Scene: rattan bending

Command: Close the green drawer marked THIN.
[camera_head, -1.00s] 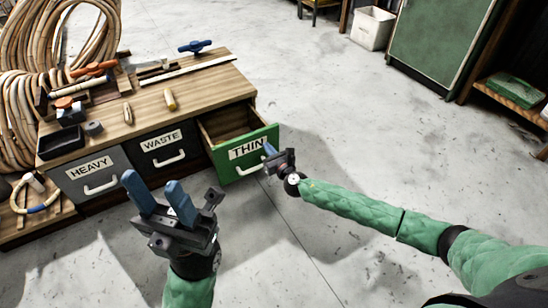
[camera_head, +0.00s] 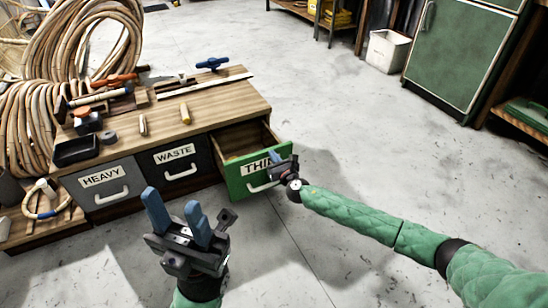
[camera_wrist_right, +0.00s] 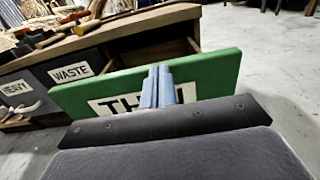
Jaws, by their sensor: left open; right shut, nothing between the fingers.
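The green drawer marked THIN (camera_head: 240,182) stands pulled out at the right end of the wooden workbench, with its open inside showing behind the front. My right gripper (camera_head: 275,160) is shut and empty, its blue fingertips at the right part of the drawer front, covering part of the label. In the right wrist view the shut fingers (camera_wrist_right: 158,84) overlap the green front (camera_wrist_right: 205,75) near its top edge; I cannot tell if they touch it. My left gripper (camera_head: 178,218) is open and empty, in front of the bench and left of the drawer.
The grey HEAVY drawer (camera_head: 120,200) and the black WASTE drawer (camera_head: 190,183) are shut. Tools and a black tray (camera_head: 76,151) lie on the bench top (camera_head: 160,124). Coiled rattan (camera_head: 30,130) stands at the left.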

